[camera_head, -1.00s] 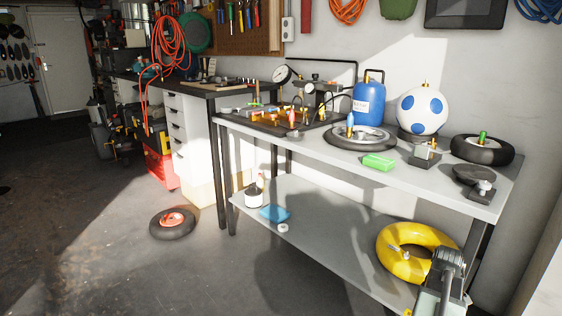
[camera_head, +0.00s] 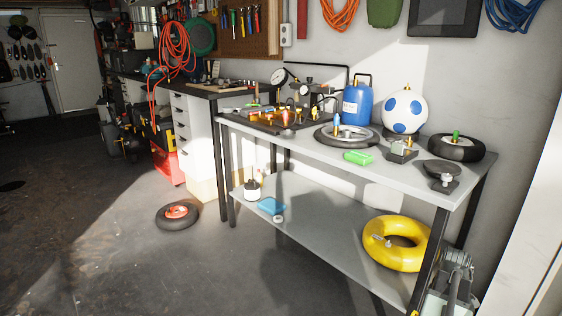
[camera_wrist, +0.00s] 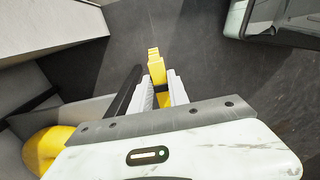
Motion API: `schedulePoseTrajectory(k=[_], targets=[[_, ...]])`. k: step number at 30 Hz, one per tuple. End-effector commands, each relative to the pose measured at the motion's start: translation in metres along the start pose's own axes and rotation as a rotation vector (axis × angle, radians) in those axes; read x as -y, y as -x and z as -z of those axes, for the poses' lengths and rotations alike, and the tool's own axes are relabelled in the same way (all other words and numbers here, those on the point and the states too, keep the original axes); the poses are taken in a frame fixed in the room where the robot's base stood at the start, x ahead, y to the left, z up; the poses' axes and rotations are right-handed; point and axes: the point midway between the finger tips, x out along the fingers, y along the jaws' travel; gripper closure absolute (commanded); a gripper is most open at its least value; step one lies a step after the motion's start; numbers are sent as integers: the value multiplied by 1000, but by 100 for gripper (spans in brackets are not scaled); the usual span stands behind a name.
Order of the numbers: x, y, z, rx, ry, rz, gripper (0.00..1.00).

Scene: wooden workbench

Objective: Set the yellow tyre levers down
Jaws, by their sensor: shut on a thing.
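The yellow tyre levers (camera_wrist: 155,66) show in the wrist view, sticking out beyond my fingertips. My gripper (camera_wrist: 164,90) is shut on them, with one pale ribbed finger on each side. The grey-black floor lies beyond the levers.
The grey workbench (camera_head: 410,178) holds a blue bottle (camera_head: 357,103), a spotted ball (camera_head: 405,108), a green block (camera_head: 358,157) and wheels. Its lower shelf (camera_head: 318,243) carries a yellow inner tube (camera_head: 374,258) and has bare room mid-shelf. A small wheel (camera_head: 177,216) lies on the floor.

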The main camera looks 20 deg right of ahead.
Motion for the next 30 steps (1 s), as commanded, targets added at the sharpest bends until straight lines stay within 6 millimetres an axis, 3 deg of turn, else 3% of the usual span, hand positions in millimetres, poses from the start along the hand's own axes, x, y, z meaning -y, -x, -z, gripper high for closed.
schedulePoseTrajectory(k=[1,8,11,30], targets=[[0,15,1,0,1,0,100],[1,58,2,0,3,0,100],[1,84,2,0,3,0,100],[1,321,3,0,4,0,100]])
